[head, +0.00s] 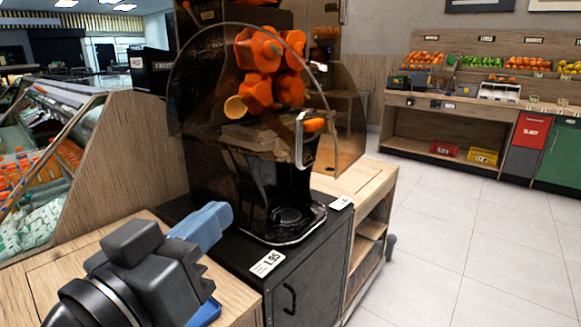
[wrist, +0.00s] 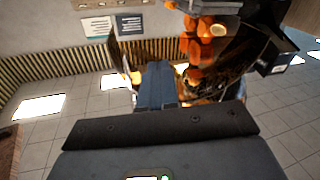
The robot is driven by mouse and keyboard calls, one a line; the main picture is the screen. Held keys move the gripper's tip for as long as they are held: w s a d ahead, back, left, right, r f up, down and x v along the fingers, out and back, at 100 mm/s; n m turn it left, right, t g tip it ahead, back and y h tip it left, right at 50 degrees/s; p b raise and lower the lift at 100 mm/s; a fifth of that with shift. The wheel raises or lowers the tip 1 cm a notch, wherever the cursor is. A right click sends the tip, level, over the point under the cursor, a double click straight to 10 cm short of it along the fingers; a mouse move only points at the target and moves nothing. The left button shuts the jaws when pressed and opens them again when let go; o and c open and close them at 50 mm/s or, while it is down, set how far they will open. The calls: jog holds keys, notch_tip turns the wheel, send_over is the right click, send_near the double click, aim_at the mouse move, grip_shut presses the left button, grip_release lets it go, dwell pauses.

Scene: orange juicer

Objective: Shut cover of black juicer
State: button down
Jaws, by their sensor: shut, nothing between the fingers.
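The black juicer (head: 283,187) stands on a dark cabinet in the middle of the head view, with orange pressing parts (head: 258,90) inside. Its smoky see-through cover (head: 205,85) has a curved rim and a pale upright handle (head: 299,140) on the right side. I cannot tell from this angle how far the cover stands from the body. My gripper (head: 222,211) is at the lower left, in front of the juicer and apart from the handle. Its blue fingers are together and empty. In the wrist view my gripper (wrist: 157,68) points towards the juicer's orange parts (wrist: 203,47).
The dark cabinet (head: 308,270) carries price tags and has a wooden shelf unit (head: 372,205) beside it. A wooden-sided cooler with bottles (head: 125,150) stands at left. Produce shelves (head: 480,75) line the back right. The tiled floor (head: 450,240) at right is clear.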

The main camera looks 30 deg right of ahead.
aim_at(284, 158)
jog(key=s+a+r+m+g+h, duration=0.1)
jog(key=s+a+r+m+g, duration=0.1)
jog(key=s+r+m+g, duration=0.15)
jog(key=shift+t, duration=0.35)
jog(key=x, duration=0.4)
jog(key=p+x, duration=0.1)
jog(key=x, duration=0.9)
jog(key=shift+r+p, duration=0.3)
jog(key=shift+p, duration=0.1)
jog(key=shift+d, duration=0.1)
